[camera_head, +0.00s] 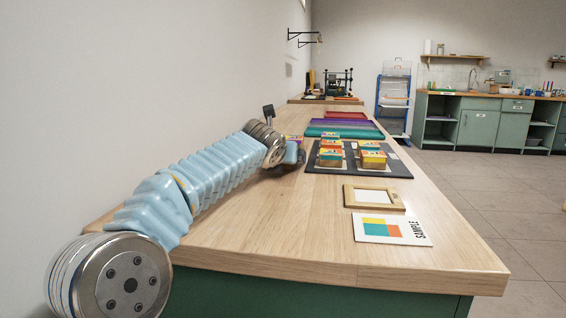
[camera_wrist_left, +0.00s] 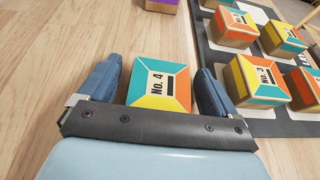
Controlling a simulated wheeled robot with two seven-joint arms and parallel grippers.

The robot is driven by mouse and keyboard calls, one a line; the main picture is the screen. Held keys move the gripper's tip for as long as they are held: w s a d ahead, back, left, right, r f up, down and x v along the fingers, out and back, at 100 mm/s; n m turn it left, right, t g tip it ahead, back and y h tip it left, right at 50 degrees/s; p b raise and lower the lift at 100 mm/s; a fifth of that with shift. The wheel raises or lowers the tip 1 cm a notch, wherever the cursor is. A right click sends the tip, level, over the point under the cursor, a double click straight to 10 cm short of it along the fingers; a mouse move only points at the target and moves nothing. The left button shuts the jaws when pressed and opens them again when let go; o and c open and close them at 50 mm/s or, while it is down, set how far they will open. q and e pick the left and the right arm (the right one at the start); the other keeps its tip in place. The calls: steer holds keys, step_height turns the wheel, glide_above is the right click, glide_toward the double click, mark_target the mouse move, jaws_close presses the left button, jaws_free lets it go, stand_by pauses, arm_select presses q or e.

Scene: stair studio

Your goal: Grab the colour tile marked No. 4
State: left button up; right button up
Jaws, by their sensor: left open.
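The tile marked No. 4 (camera_wrist_left: 160,83) shows in the left wrist view, a block with orange, teal and yellow sides on its top. It lies on the wooden table, apart from the dark board. My left gripper (camera_wrist_left: 162,85) is open, with one blue finger on each side of the tile. I cannot tell whether the fingers touch it. In the head view my left arm reaches along the table, and the left gripper (camera_head: 293,152) is partly hidden by its own wrist. My right gripper is in neither view.
A dark board (camera_head: 392,173) holds several similar blocks, among them one marked No. 3 (camera_wrist_left: 262,80). A wooden frame (camera_head: 374,197) and a sample card (camera_head: 392,229) lie nearer. Coloured trays (camera_head: 345,133) lie behind. A wall (camera_head: 150,90) runs along the left. The near table is clear.

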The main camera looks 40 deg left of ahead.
arm_select(q)
steer(key=c, duration=1.1)
